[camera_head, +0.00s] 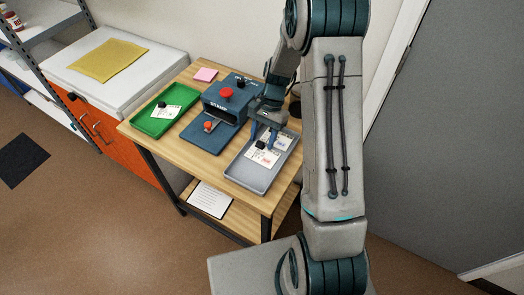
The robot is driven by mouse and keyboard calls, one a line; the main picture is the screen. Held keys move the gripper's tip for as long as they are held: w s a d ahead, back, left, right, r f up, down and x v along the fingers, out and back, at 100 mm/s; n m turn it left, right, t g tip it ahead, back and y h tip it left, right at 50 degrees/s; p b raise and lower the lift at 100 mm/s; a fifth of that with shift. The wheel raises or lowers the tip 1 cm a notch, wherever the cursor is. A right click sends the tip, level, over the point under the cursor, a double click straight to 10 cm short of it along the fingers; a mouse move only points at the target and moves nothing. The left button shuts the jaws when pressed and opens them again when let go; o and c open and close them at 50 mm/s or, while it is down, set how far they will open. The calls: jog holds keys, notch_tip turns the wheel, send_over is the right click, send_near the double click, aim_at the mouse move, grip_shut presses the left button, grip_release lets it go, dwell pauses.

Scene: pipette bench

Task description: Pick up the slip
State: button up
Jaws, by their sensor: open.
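A white slip (262,158) with a small black block on it and a reddish mark lies in the grey tray (239,180). A second white slip (282,143) lies in the same tray, to the right and farther back. Another white slip (163,118), also with a small black piece on it, lies in the green tray (136,124) at the left. My gripper (264,137) points down over the back of the grey tray, its blue fingers apart with no slip seen between them. Its height above the slips is hard to tell.
A blue stamp machine (226,107) with a red knob stands between the two trays, close to my gripper's left. A pink pad (206,75) lies at the back of the wooden table (173,148). A white-topped orange cabinet (128,143) stands at the left.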

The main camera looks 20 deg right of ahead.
grip_shut()
jog(key=shift+r, duration=0.2)
